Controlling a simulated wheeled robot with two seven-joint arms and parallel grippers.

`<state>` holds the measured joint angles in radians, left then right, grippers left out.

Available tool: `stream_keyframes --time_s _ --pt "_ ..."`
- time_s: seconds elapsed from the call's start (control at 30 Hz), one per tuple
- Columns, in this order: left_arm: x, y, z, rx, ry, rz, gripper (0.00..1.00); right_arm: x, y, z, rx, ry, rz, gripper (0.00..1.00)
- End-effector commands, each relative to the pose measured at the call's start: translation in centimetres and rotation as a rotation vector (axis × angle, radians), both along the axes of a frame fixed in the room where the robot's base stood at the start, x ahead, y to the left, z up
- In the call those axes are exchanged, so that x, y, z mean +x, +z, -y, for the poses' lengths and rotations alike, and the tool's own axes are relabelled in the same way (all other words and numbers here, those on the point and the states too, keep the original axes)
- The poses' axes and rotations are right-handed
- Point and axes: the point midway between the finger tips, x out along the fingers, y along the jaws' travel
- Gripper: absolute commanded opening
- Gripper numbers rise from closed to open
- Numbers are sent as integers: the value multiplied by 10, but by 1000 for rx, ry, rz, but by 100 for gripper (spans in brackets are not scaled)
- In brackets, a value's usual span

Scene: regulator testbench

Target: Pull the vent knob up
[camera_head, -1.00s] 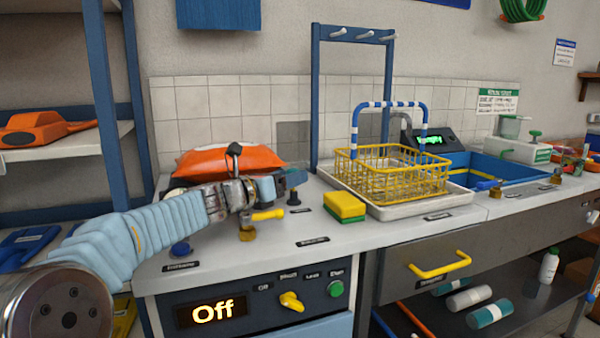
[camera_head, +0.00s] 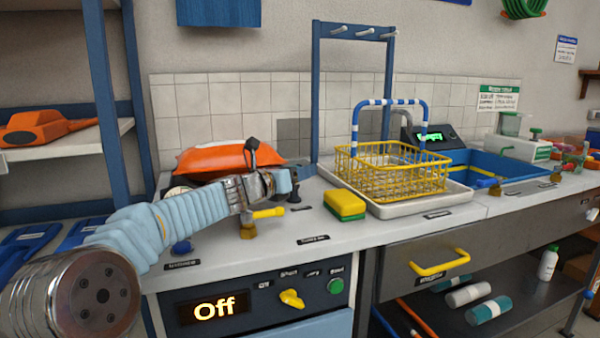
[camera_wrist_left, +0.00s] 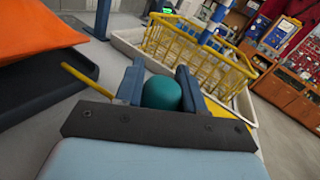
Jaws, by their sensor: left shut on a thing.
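A round teal knob (camera_wrist_left: 160,93), which I take to be the vent knob, sits between the blue fingers of my left gripper (camera_wrist_left: 160,82) in the left wrist view. The fingers are shut on it from both sides. In the head view my left gripper (camera_head: 298,175) is low over the bench top, in front of the orange bag's right end. The knob's top is hidden by the fingers there; a dark stem (camera_head: 294,197) shows just below them. I cannot tell how far up the knob stands. My right gripper is not in view.
A brass valve with a yellow lever (camera_head: 268,213) stands close in front of my left gripper. The orange bag (camera_head: 220,160) lies behind it. A yellow-green sponge (camera_head: 345,205) and a yellow wire basket (camera_head: 400,180) are to the right. The panel display (camera_head: 213,308) reads "Off".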

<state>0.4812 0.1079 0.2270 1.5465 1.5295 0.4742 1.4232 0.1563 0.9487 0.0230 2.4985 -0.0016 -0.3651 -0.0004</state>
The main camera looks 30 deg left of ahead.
Motion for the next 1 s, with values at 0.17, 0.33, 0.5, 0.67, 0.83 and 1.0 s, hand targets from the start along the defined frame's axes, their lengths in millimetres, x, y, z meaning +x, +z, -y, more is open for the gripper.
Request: stream_keyframes --time_s 0.17,0.33,0.5,0.67,0.83,1.0 --pt "0 0 -1 -1 2 -1 0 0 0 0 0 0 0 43" --pt "0 14 0 -1 1 0 0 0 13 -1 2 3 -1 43" --pt "0 34 0 -1 1 -1 0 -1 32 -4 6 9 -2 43" --pt "0 33 -1 0 1 1 0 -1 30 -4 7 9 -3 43" --pt "0 35 -1 -2 2 3 43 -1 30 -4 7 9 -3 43" --pt "0 34 -1 -1 1 1 63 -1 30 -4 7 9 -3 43"
